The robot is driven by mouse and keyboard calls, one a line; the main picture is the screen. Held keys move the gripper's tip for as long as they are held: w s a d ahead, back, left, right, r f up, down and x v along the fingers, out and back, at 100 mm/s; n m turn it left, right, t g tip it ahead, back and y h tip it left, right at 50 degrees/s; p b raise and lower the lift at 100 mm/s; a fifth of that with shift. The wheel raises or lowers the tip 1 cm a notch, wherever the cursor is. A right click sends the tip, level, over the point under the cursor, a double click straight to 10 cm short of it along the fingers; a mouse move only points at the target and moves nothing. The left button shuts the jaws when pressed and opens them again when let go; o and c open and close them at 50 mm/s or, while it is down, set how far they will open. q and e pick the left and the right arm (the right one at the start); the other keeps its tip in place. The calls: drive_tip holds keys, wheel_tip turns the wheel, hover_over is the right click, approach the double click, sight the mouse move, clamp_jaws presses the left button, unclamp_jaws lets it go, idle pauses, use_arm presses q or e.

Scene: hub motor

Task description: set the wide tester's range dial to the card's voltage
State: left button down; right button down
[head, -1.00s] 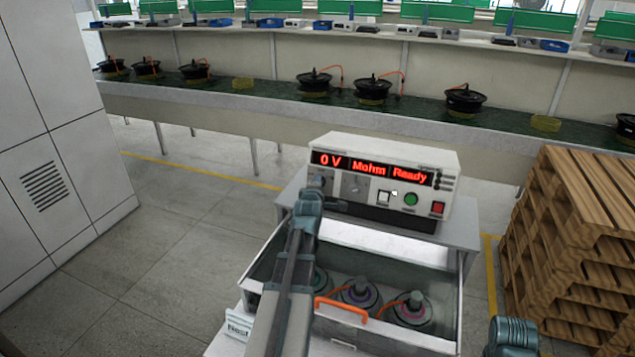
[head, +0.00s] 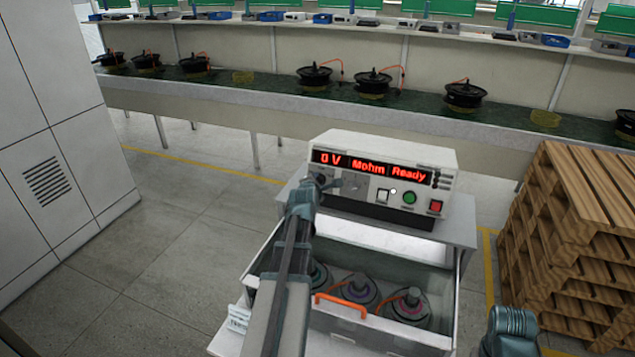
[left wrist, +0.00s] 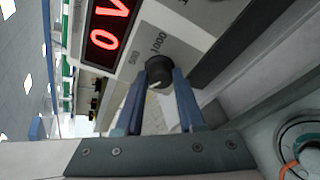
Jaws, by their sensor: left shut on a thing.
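The wide tester (head: 385,180) is a white box on a stand, its red display reading "0 V", "Mohm" and "Ready". Its black range dial (left wrist: 159,72) shows in the left wrist view, with the marks "500" and "1000" beside it. My left gripper (left wrist: 160,82) is shut on the dial, one blue finger on each side. In the head view my left gripper (head: 322,182) is at the tester's left front and hides the dial. My right arm shows at the bottom right, but its fingers are out of view. I see no readable voltage card.
An open drawer (head: 455,300) below the tester holds several hub motors (head: 408,305) and has an orange handle (head: 341,304). Wooden pallets (head: 575,240) stand at the right. A long bench with motors (head: 372,83) runs behind. Floor at left is clear.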

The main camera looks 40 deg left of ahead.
idle(0.4)
use_arm(q)
drive_tip(key=c, duration=0.5)
unclamp_jaws()
